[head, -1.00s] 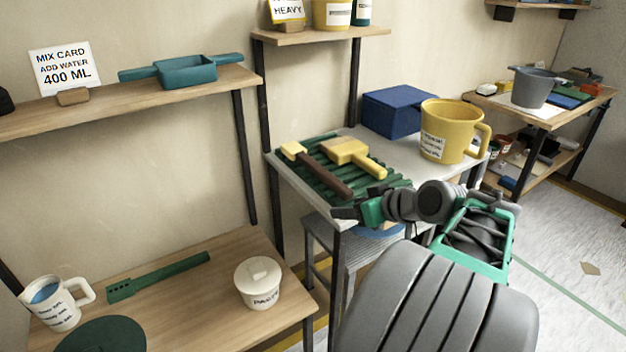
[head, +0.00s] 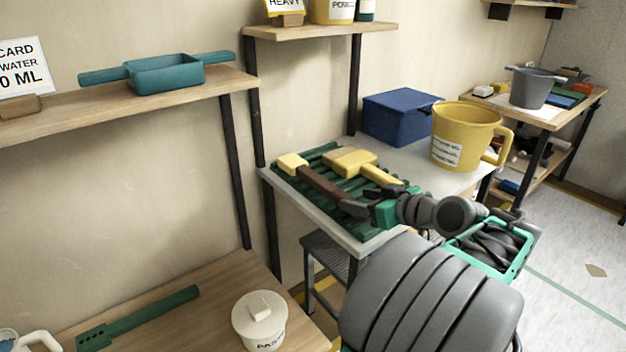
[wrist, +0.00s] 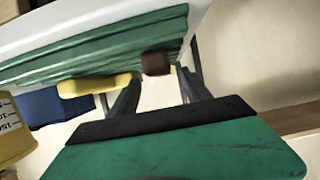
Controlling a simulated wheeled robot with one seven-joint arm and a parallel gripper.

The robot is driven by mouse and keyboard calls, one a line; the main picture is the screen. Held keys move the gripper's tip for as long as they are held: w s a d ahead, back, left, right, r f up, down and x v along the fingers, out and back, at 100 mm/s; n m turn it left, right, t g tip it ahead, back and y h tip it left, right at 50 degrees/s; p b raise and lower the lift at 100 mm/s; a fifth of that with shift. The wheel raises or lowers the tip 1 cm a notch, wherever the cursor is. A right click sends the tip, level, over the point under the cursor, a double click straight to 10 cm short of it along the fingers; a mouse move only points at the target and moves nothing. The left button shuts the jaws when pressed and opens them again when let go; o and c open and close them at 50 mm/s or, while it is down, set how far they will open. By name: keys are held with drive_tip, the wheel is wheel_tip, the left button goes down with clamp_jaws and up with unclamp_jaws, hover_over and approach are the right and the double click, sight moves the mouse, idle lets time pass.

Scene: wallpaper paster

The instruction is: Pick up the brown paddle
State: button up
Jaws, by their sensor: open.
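The brown paddle (head: 322,185) has a dark brown handle and a pale yellow head. It lies on a ribbed green rack (head: 285,180) on the grey table, its handle end towards my gripper (head: 368,203). In the wrist view the brown handle end (wrist: 156,63) shows just beyond and between the two fingers of my gripper (wrist: 158,77). My gripper is open at the rack's near edge, with nothing seen held. Whether a finger touches the handle I cannot tell.
A yellow brush (head: 352,160) lies beside the paddle on the rack. A blue box (head: 395,118) and a yellow mug (head: 462,135) stand behind on the grey table (head: 425,165). A lidded white pot (head: 258,325) stands on the lower left wooden table.

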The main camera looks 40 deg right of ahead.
sight(344, 195)
drive_tip(key=x, duration=0.2)
drive_tip(key=b+x, duration=0.1)
drive_tip(key=x, duration=0.3)
drive_tip(key=shift+w+a+r, duration=0.15)
drive_tip(key=shift+w+r, duration=0.05)
drive_tip(key=shift+w, duration=0.15)
drive_tip(key=shift+c, duration=0.5)
clamp_jaws()
